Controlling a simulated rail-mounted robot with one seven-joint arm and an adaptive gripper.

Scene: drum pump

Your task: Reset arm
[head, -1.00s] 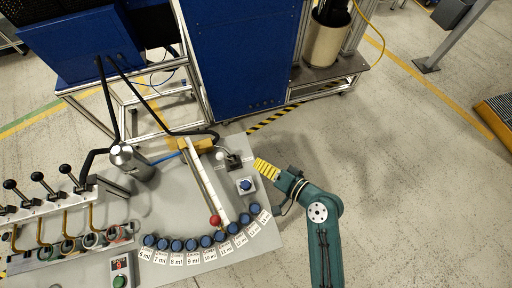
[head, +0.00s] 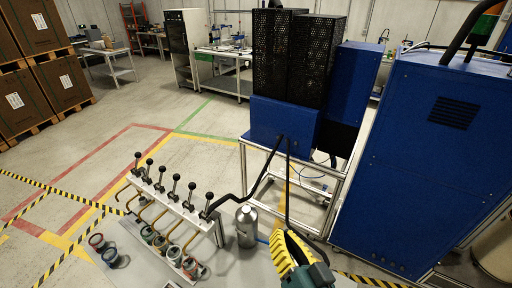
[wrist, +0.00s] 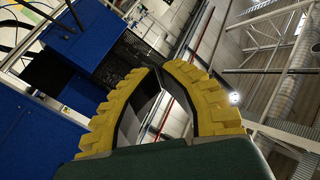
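My gripper (head: 284,236) is at the bottom centre of the head view, in front of the blue cabinet and right of the metal bottle (head: 246,226). In the wrist view its two yellow ribbed fingers (wrist: 160,68) curve together and meet at the tips, with nothing between them. The wrist view looks up past the fingers at the ceiling. The arm behind the gripper is mostly out of view.
A row of black-knobbed levers (head: 166,190) stands left, above several ring-shaped cups (head: 150,235). Black hoses (head: 287,185) rise behind the bottle. A frame with a blue panel (head: 283,125) and a large blue cabinet (head: 425,165) stand behind and right. Open floor lies left.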

